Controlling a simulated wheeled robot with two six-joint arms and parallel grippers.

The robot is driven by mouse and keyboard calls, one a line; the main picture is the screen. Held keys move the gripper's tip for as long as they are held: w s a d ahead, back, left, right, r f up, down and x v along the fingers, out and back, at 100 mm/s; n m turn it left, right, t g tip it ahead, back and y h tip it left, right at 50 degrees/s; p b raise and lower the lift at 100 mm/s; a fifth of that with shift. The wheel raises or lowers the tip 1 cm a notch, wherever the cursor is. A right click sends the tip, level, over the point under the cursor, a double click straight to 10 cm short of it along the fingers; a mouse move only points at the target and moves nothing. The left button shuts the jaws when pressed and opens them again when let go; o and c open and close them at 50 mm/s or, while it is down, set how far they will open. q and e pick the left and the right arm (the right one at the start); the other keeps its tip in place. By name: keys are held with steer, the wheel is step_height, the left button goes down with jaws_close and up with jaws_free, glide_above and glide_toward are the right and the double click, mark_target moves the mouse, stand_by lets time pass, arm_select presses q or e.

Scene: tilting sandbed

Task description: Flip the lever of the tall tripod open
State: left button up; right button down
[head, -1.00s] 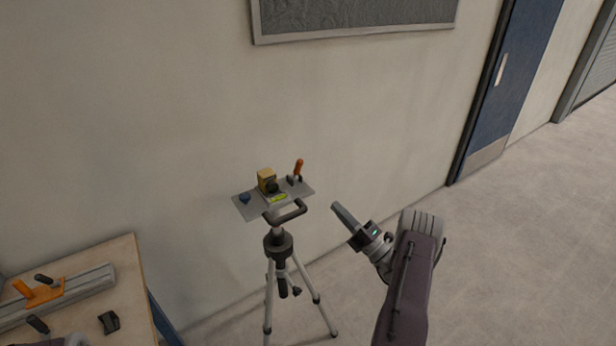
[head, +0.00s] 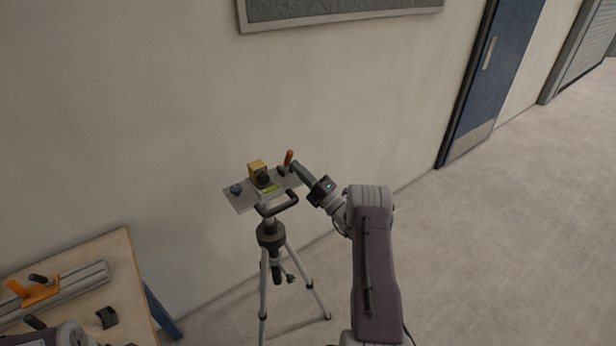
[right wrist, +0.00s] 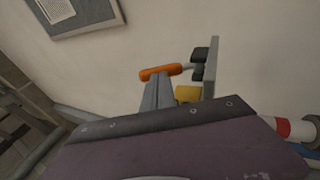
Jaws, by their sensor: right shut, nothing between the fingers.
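The tall tripod (head: 270,236) stands near the wall with a tilted grey plate (head: 238,204) on top. The lever, with an orange handle (head: 289,157), stands up at the plate's right end. It also shows in the right wrist view (right wrist: 160,71), joined to a dark clamp base. My right gripper (head: 297,168) is shut and empty, its tips right beside the lever. In the right wrist view the shut fingers (right wrist: 156,90) reach up to the orange handle; I cannot tell whether they touch it. My left gripper is not in view.
The plate also carries a yellow block (head: 256,168) with a dark round part, a blue knob (head: 236,189) and a yellow-green level. A wooden table (head: 120,262) with an orange-handled tool stands at lower left. The wall is close behind; the floor right is clear.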

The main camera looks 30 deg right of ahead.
mark_target(291, 152)
steer(key=shift+w, duration=0.3)
steer(key=shift+r, duration=0.15)
steer(key=shift+w+r+g+p, duration=0.1)
steer(key=shift+r+g+p, duration=0.25)
steer(key=shift+p, duration=0.4)
steer(key=w+r+g+p, duration=0.1)
steer(key=g+p, duration=0.1)
steer(key=p, duration=0.1)
steer(key=w+r+m+g+h+p, duration=0.1)
steer(key=p, duration=0.3)
steer(key=w+r+g+h+p, duration=0.1)
steer(key=g+p, duration=0.1)
steer(key=p, duration=0.1)
steer(key=shift+w+a+m+g, duration=0.1)
steer(key=shift+a+m+g, duration=0.1)
steer(key=shift+m+g, duration=0.15)
steer(key=shift+w+g+h+p, duration=0.4)
steer(key=shift+w+g+p, duration=0.2)
steer(key=shift+g+p, duration=0.45)
steer(key=shift+w+f, duration=0.1)
steer(key=shift+w, duration=0.05)
steer(key=shift+w+a, duration=0.1)
steer(key=shift+w, duration=0.25)
